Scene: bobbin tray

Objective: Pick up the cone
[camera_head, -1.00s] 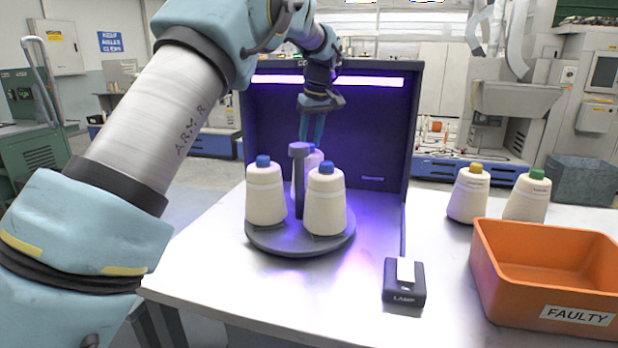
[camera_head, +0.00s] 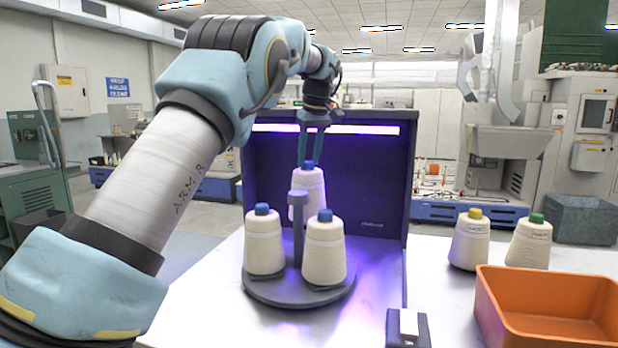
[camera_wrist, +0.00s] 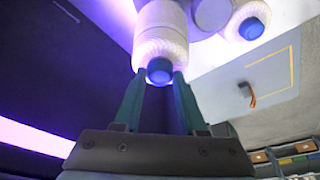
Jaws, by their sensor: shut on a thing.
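My gripper (camera_head: 311,158) points down at the back of the lit booth and is shut on the top of a cream cone (camera_head: 307,185) with a blue tip. This cone hangs higher than the other two, behind the grey post; its lower part is partly hidden. In the wrist view the two green fingers (camera_wrist: 159,76) flank the blue tip of the held cone (camera_wrist: 160,45). Two more blue-tipped cones, one on the left (camera_head: 264,245) and one on the right (camera_head: 324,250), stand upright on the round grey turntable (camera_head: 300,296).
The dark booth wall (camera_head: 370,190) stands close behind the held cone. To the right are a yellow-tipped cone (camera_head: 470,243), a green-tipped cone (camera_head: 529,245) and an orange bin (camera_head: 545,305). A small dark lamp box (camera_head: 408,328) sits at the front. The table's front left is clear.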

